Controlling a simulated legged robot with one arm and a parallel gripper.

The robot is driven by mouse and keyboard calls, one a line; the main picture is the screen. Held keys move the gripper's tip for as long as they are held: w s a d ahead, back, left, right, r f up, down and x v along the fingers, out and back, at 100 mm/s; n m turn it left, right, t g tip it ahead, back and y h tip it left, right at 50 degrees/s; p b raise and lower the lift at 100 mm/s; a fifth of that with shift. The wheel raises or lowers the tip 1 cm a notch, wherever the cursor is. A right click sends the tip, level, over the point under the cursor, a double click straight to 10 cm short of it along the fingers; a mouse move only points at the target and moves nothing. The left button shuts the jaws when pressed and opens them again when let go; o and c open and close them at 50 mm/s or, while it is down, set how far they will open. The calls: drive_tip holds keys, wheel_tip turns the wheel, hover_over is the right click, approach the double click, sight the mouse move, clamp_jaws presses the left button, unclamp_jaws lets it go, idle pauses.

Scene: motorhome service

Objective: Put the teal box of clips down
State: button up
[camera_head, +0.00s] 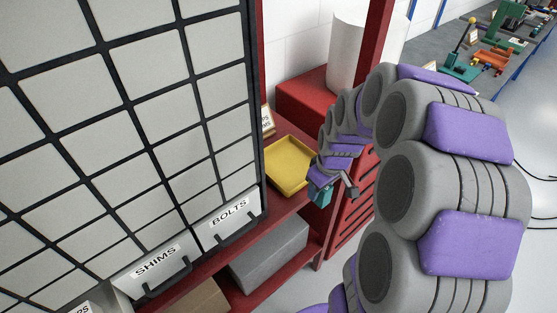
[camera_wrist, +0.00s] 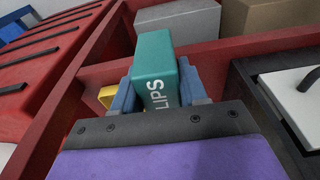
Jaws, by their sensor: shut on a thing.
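The teal box of clips (camera_wrist: 153,55) is between the two blue-grey fingers of my gripper (camera_wrist: 158,72), and the letters "LIPS" show on its near face. In the head view my gripper (camera_head: 328,187) is at the front edge of the red shelf, right of the yellow tray. Only a small part of the teal box (camera_head: 322,197) shows below it there; my gripper hides the rest. I cannot tell whether the box touches anything beneath it. The yellow tray (camera_head: 288,168) lies on the red shelf (camera_head: 284,214) and looks empty.
A drawer cabinet (camera_head: 130,110) with bins labelled SHIMS (camera_head: 158,262) and BOLTS (camera_head: 229,212) stands at left. A grey box (camera_head: 270,254) sits on the lower shelf. A red cabinet (camera_head: 305,97) bears a white cylinder (camera_head: 350,52). Red posts and shelf edges are close to my arm.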

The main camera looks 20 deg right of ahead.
drive_tip(key=shift+w+a+b, duration=0.3)
drive_tip(key=shift+w+a, duration=0.65)
drive_tip(key=shift+a, duration=0.15)
drive_tip(key=w+d, duration=0.1)
drive_tip(key=w, duration=0.1)
drive_tip(key=w+d+b, duration=0.1)
drive_tip(key=w, duration=0.2)
drive_tip(key=w+d+f, duration=0.1)
drive_tip(key=w, duration=0.2)
drive_tip(key=shift+w+f, duration=0.1)
drive_tip(key=shift+w, duration=0.05)
drive_tip(key=w, duration=0.2)
drive_tip(key=w+b, duration=0.1)
drive_tip(key=shift+w+a, duration=0.35)
drive_tip(key=shift+w, duration=0.05)
drive_tip(key=shift+w+a, duration=0.2)
drive_tip(key=shift+w, duration=0.35)
drive_tip(key=shift+w+d+f+b, duration=0.1)
drive_tip(key=shift+d+f+b, duration=0.15)
drive_tip(key=shift+f+b, duration=0.1)
drive_tip(key=f, duration=0.1)
drive_tip(key=d+f+b, duration=0.1)
drive_tip(key=f, duration=0.1)
drive_tip(key=shift+f, duration=0.15)
drive_tip(key=shift+a, duration=0.5)
drive_tip(key=o, duration=0.6)
drive_tip(key=shift+a, duration=0.1)
drive_tip(key=o, duration=0.3)
drive_tip(key=shift+o, duration=0.9)
drive_tip(key=shift+d, duration=0.4)
